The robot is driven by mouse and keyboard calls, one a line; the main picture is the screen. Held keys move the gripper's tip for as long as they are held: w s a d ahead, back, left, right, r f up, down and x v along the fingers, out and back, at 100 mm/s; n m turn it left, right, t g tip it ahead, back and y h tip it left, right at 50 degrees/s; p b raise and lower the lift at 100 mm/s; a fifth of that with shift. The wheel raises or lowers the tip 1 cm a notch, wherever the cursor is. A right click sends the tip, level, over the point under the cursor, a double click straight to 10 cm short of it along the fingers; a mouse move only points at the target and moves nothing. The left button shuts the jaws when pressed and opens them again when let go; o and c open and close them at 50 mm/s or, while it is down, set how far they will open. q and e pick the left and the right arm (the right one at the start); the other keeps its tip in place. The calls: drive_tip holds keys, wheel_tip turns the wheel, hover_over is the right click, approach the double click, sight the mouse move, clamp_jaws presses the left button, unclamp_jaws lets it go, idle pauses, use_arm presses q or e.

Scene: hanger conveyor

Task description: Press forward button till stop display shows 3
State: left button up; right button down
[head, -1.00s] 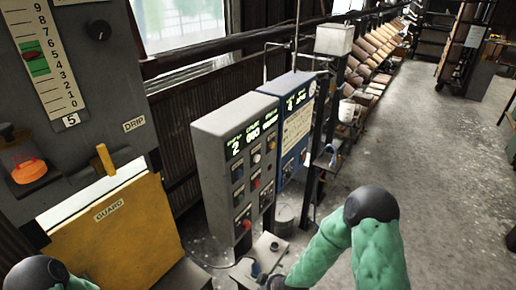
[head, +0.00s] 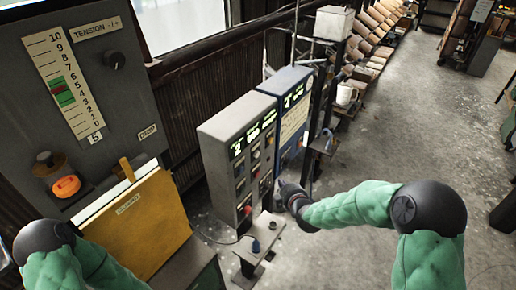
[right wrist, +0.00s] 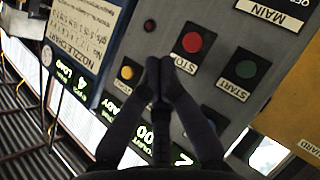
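The grey control box (head: 225,165) stands left of centre in the head view, with lit displays along its top. Its leftmost display (head: 237,147) seems to read 2; the right wrist view also shows a 2 (right wrist: 183,158). In the wrist view the box face is turned about. It shows a red STOP button (right wrist: 193,43), a green START button (right wrist: 245,68) and a yellow button (right wrist: 127,72). I cannot make out a forward label. My right gripper (right wrist: 160,64) is shut and empty, its fingertips in front of the panel; contact is unclear. My left gripper is out of view.
A blue cabinet (head: 292,85) stands right beside the grey box. A low stand (head: 262,236) with small knobs is in front of it. The yellow guard (head: 150,225) and tension panel (head: 95,90) are at the left.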

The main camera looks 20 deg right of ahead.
sight(257, 155)
drive_tip(key=shift+n+t+h, duration=0.3)
drive_tip(key=shift+n+t, duration=0.3)
drive_tip(key=shift+n, duration=0.1)
drive_tip(key=r, duration=0.2)
drive_tip(key=d+r+p, duration=0.1)
drive_tip(key=w+r, duration=0.1)
drive_tip(key=r, duration=0.1)
drive_tip(key=shift+d+r, duration=0.3)
drive_tip(key=shift+a+p, duration=0.1)
drive_tip(key=shift+p, duration=0.2)
drive_tip(key=w+a+p, duration=0.1)
drive_tip(key=w+a, duration=0.4)
drive_tip(key=w, duration=0.2)
drive_tip(key=shift+a+p, duration=0.15)
drive_tip(key=shift+p, duration=0.15)
drive_tip(key=shift+w+a, duration=0.1)
idle(0.4)
drive_tip(key=shift+w+a, duration=0.15)
